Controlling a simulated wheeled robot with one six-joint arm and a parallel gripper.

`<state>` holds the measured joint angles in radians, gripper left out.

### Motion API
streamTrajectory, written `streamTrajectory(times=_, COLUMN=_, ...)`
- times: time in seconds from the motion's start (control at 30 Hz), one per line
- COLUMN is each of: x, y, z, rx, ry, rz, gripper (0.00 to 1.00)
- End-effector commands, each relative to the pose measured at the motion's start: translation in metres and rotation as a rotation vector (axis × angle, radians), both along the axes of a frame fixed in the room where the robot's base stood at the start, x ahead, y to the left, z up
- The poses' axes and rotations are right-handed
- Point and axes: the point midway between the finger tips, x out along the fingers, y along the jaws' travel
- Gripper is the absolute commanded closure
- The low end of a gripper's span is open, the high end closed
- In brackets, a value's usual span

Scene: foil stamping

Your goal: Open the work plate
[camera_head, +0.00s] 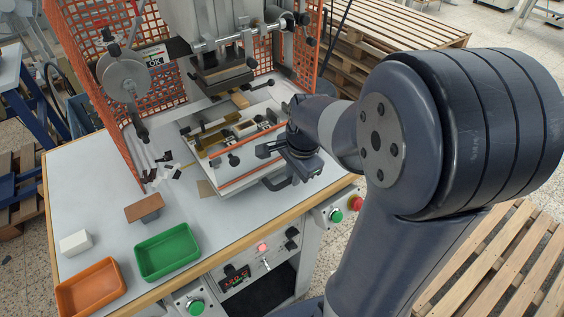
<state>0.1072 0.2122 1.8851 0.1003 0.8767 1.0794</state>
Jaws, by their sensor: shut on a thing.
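The work plate (222,182) is a pale, flat plate under the stamping press, carrying brass and black fixtures and orange-red strips along its edges. It sits pulled out toward the front of the bench. A dark handle (276,184) shows at its front right corner. My gripper (272,165) is at this corner, shut on what appears to be the handle. My wrist hides part of the plate's right side and the exact contact.
The press head (222,75) hangs above the plate's back. An orange mesh guard (120,110) stands left. A green tray (167,252), an orange tray (91,288), a brown-topped block (144,208) and a white block (76,242) lie front left. Buttons line the bench front.

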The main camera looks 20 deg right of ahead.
Motion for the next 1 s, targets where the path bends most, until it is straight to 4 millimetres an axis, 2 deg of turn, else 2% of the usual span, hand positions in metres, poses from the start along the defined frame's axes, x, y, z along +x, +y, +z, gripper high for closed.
streamTrajectory(times=0.03, x=-0.012, y=-0.004, z=-0.001, rx=-0.001, ry=0.005, rz=-0.003, gripper=1.0)
streamTrajectory(times=0.2, x=-0.044, y=-0.014, z=0.0, rx=0.0, ry=0.005, rz=-0.005, gripper=1.0)
streamTrajectory(times=0.4, x=-0.074, y=-0.024, z=0.0, rx=0.001, ry=0.007, rz=-0.004, gripper=1.0)
streamTrajectory(times=0.63, x=-0.089, y=-0.028, z=0.0, rx=0.001, ry=0.007, rz=0.0, gripper=1.0)
streamTrajectory(times=1.0, x=-0.091, y=-0.029, z=0.0, rx=0.002, ry=0.005, rz=0.001, gripper=1.0)
